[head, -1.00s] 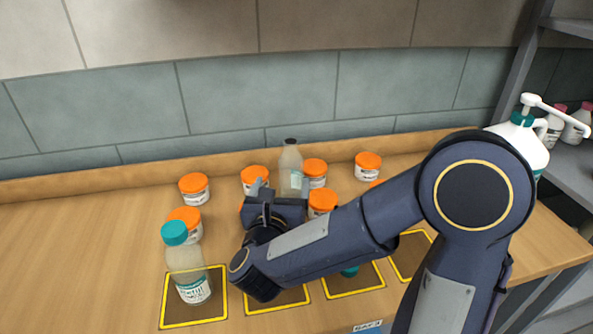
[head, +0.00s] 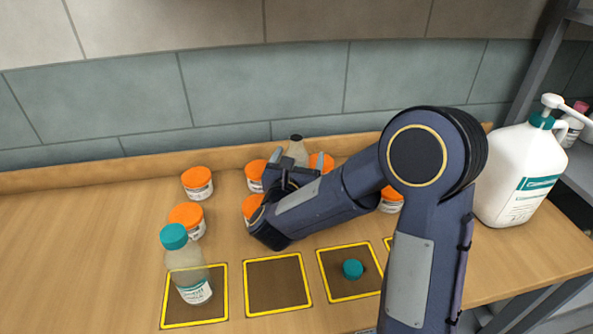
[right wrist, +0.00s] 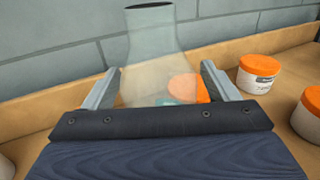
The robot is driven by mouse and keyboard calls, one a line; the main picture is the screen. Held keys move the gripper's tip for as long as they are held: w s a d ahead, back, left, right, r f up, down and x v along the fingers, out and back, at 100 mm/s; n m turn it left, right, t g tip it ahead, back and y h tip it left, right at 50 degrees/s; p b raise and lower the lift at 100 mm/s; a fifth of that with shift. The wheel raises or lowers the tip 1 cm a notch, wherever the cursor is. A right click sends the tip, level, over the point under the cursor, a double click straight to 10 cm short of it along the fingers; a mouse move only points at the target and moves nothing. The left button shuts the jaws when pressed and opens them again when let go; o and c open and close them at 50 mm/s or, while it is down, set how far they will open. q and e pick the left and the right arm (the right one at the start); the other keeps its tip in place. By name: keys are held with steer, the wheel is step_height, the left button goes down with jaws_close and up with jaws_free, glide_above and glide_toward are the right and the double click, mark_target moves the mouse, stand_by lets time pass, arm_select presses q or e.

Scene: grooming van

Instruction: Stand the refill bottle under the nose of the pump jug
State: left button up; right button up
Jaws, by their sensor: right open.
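A clear, open-necked bottle (head: 297,150) stands upright at the back of the counter near the wall; it also fills the middle of the right wrist view (right wrist: 150,45). My right gripper (head: 298,160) is open, with one finger on each side of this bottle. In the right wrist view gaps seem to show beside the fingers (right wrist: 160,80), but contact is hard to judge. The bottle's lower part is hidden by my gripper. The white pump jug (head: 515,180) stands at the right end of the counter, its nose (head: 575,112) pointing right. My left gripper is not in view.
Several orange-lidded jars (head: 197,182) stand around the bottle. A teal-capped bottle (head: 187,270) stands on the left yellow-edged square. A loose teal cap (head: 352,269) lies on another square; the square between (head: 277,285) is empty. A grey shelf (head: 585,160) stands right of the counter.

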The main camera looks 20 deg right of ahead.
steer(key=shift+c, duration=0.4)
steer(key=c, duration=1.1)
steer(key=shift+o, duration=0.2)
